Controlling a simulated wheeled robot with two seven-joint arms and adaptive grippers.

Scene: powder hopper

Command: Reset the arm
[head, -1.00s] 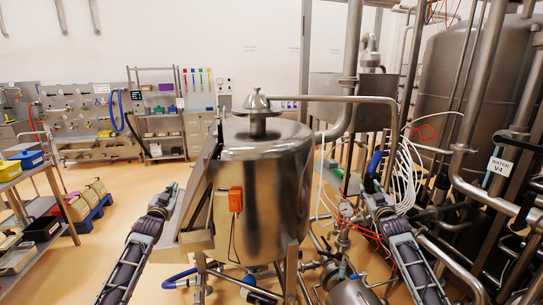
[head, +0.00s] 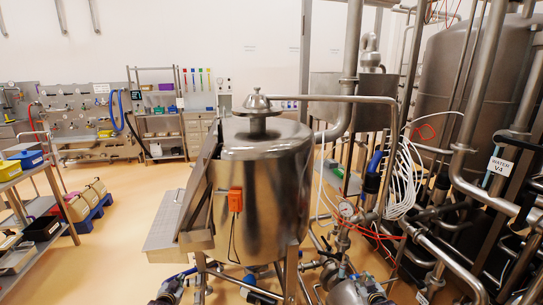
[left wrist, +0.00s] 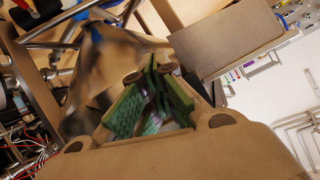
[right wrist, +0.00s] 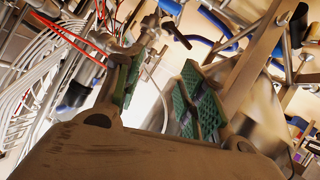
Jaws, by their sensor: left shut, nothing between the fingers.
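The steel hopper tank (head: 265,190) stands upright in the middle of the head view, with a domed lid on top and an orange box (head: 235,199) on its side.
A grey perforated platform (head: 165,228) juts out left of the tank. Pipes, white hoses (head: 403,180) and a large vessel (head: 465,80) crowd the right side. A shelf cart (head: 25,195) with bins stands at the left. The floor between cart and tank is clear.

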